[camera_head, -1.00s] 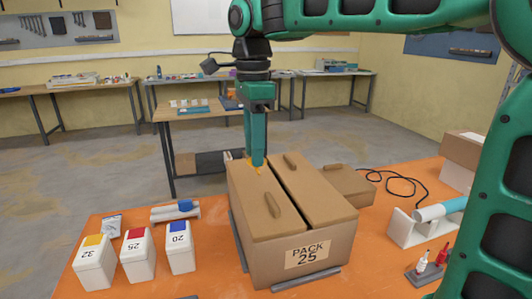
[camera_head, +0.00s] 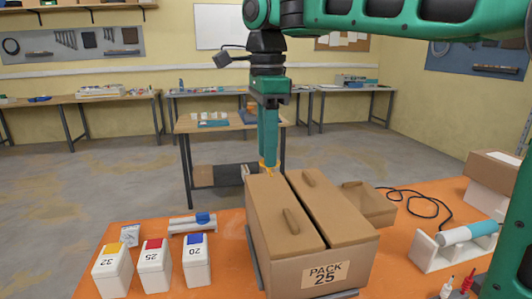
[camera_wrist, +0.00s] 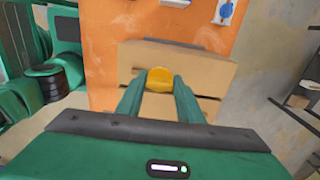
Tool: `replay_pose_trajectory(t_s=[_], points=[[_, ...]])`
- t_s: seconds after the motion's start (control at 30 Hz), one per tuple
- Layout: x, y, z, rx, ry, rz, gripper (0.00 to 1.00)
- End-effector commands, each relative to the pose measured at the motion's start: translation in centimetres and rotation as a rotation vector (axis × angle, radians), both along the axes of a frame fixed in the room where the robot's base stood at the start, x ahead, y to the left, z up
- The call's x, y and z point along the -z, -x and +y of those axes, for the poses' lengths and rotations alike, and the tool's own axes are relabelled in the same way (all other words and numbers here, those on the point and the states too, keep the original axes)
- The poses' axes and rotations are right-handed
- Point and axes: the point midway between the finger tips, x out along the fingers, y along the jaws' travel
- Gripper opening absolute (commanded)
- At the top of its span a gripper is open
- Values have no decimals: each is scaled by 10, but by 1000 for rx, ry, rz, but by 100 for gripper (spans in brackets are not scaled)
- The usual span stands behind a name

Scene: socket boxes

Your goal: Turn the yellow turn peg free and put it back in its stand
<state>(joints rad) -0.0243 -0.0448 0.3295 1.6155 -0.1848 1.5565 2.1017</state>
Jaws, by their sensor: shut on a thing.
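My gripper (camera_head: 268,165) points down at the far left edge of the brown box marked PACK 25 (camera_head: 265,252). It is shut on the yellow turn peg (camera_head: 269,173), of which only a small part shows in the head view. In the wrist view the round yellow head of the peg (camera_wrist: 159,79) sits between my two fingertips, against the box (camera_wrist: 205,72). The peg's lower part is hidden, and I cannot tell whether it is still in the box. A white block marked 32 with a yellow top (camera_head: 112,268) stands at the front left.
White blocks marked 25 with a red top (camera_head: 153,267) and 20 with a blue top (camera_head: 196,265) stand beside it. A smaller brown box (camera_head: 368,204), a cable and a white cradle with a tube (camera_head: 455,245) are at right.

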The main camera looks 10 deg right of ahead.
Motion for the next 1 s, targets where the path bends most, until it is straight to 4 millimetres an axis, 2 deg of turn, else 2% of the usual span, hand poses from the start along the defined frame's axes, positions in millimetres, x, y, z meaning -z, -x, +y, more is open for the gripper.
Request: replay_pose_trajectory(t_s=[0.5, 1.0], points=[[-19, 5, 0, -2, -6, 1, 9], [-18, 2, -1, -8, -7, 3, 9]])
